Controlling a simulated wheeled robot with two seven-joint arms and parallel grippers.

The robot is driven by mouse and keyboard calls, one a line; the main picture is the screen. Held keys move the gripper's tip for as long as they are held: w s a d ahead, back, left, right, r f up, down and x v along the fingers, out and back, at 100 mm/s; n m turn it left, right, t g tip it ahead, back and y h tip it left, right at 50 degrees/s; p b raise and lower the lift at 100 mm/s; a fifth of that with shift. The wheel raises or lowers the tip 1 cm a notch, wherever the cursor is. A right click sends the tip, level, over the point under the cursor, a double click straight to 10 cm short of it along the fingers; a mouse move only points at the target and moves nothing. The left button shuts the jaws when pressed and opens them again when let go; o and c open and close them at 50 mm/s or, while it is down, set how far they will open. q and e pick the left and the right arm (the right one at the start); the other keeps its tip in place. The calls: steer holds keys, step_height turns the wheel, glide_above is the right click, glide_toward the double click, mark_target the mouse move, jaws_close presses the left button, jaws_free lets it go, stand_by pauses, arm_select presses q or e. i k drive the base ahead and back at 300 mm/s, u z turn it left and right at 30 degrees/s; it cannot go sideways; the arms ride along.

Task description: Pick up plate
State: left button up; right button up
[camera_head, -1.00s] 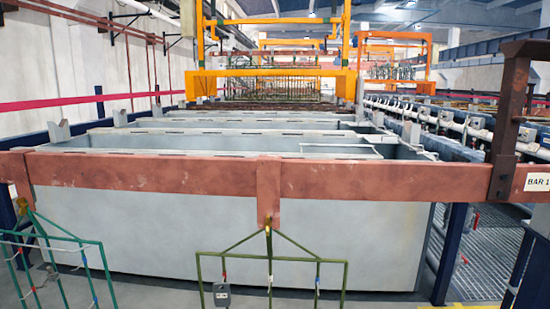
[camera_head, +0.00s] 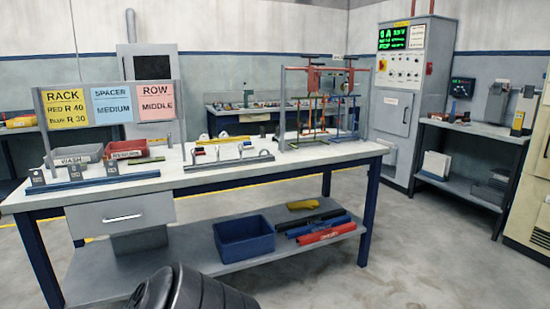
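No plate can be made out for certain. On the white-topped workbench (camera_head: 290,163), a low holder (camera_head: 225,151) with small coloured pieces stands near the middle. A long blue bar (camera_head: 95,182) with small dark blocks lies at the front left. A grey tray (camera_head: 78,155) and a red tray (camera_head: 126,149) sit behind it. A metal frame (camera_head: 283,110) at the right end carries red and green wire racks (camera_head: 318,113). Neither of my grippers is in view.
A sign board (camera_head: 107,104) stands on the bench. The lower shelf holds a blue bin (camera_head: 244,239) and coloured bars (camera_head: 318,229). A dark ribbed object (camera_head: 190,292) is at the bottom edge. A control cabinet (camera_head: 401,105) and side table (camera_head: 470,130) stand right. Floor at front right is clear.

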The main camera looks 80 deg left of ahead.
mark_target(112, 170)
steer(key=u, duration=1.2)
steer(key=i, duration=1)
steer(key=u, duration=1.95)
steer(key=i, duration=2.1)
steer(key=u, duration=1.2)
steer(key=i, duration=0.2)
steer(key=u, duration=0.95)
